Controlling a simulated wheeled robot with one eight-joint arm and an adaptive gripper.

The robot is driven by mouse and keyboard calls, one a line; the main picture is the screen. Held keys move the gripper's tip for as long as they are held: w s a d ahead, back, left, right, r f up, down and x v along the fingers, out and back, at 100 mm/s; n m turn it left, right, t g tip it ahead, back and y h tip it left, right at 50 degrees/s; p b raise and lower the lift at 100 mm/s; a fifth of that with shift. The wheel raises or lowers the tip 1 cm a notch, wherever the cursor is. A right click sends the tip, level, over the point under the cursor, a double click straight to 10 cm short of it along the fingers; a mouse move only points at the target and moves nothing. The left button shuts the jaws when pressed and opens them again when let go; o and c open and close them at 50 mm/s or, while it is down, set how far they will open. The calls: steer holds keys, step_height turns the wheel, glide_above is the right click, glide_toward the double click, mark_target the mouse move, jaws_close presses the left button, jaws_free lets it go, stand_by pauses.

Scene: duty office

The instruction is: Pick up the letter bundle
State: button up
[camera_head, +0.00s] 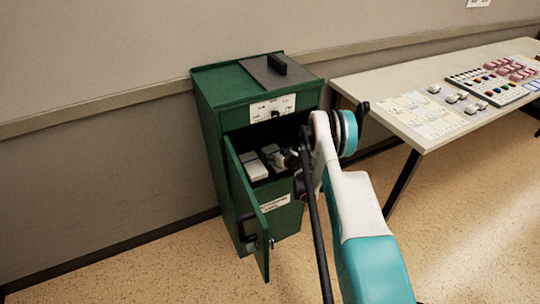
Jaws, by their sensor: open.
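A green metal cabinet (208,135) stands against the wall with its front door (246,205) swung open to the left. Inside the opening lies a pale, block-like bundle (256,170), which looks like the letter bundle. Another pale piece lies just behind it, too small to make out. My gripper (284,159) is at the opening, just right of the pale bundle, mostly hidden by my arm and the dark interior. It is open; I see nothing held, and cannot tell whether it touches the bundle.
The open door stands out in front of the cabinet's left side. A dark panel with a black handle (277,64) is on the cabinet top. A table (385,85) at right holds papers, a tray of coloured pieces and several pink items. The speckled floor (180,275) in front is clear.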

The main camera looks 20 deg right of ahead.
steer(key=shift+r, duration=0.1)
steer(key=c, duration=1.2)
